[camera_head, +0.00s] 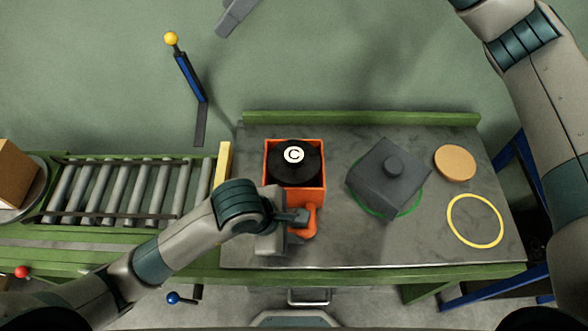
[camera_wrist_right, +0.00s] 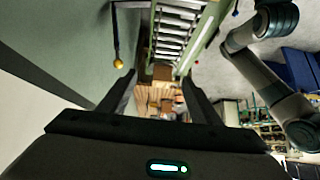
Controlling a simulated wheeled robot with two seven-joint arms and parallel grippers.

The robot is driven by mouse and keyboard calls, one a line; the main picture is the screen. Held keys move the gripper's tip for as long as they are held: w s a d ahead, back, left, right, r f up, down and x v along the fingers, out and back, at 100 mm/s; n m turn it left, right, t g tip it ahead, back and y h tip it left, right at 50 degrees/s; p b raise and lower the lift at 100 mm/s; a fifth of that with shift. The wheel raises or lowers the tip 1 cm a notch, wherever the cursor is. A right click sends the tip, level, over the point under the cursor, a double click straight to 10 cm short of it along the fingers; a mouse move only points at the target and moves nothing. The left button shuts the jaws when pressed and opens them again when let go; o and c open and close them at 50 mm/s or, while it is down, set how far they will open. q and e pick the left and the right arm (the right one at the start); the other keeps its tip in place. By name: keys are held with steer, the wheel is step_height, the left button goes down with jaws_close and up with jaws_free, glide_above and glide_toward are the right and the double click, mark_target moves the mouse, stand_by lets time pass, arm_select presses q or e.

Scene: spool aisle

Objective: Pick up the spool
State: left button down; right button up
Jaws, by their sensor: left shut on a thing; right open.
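The black spool (camera_head: 294,164), with a white label marked C on top, sits in an open orange box (camera_head: 266,165) on the grey worktop. My left gripper (camera_head: 299,217) is shut on the orange handle (camera_head: 305,228) at the near side of the box. The gripper partly hides this handle. The part of my right gripper in the head view (camera_head: 235,15) is at the top edge, far from the spool. In the right wrist view its fingers (camera_wrist_right: 158,78) are apart with nothing between them.
A dark grey block with a knob (camera_head: 386,178) covers part of a green ring (camera_head: 400,210). A tan disc (camera_head: 455,162) and a yellow ring (camera_head: 475,221) lie to its right. A roller conveyor (camera_head: 130,188) with a yellow end bar (camera_head: 222,165) adjoins the left. A yellow-knobbed lever (camera_head: 188,75) stands behind it.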

steer(key=s+d+f+h, duration=0.3)
steer(key=f+h, duration=0.2)
steer(key=f, duration=0.4)
steer(key=s+d+f+h, duration=0.3)
steer(key=d+f+h, duration=0.1)
steer(key=f, duration=0.5)
steer(key=shift+s+h, duration=0.2)
steer(key=shift+h, duration=0.3)
steer(key=shift+d+f, duration=0.1)
glide_above(294, 154)
steer(key=a, duration=0.1)
steer(key=shift+a+f, duration=0.15)
steer(key=shift+f, duration=3.15)
steer(key=shift+d+f, duration=0.2)
steer(key=shift+f, duration=0.65)
steer(key=shift+d+f, duration=0.15)
steer(key=shift+f, duration=0.7)
steer(key=shift+d+f, duration=0.2)
steer(key=shift+f, duration=0.65)
steer(key=shift+r, duration=0.1)
jaws_close()
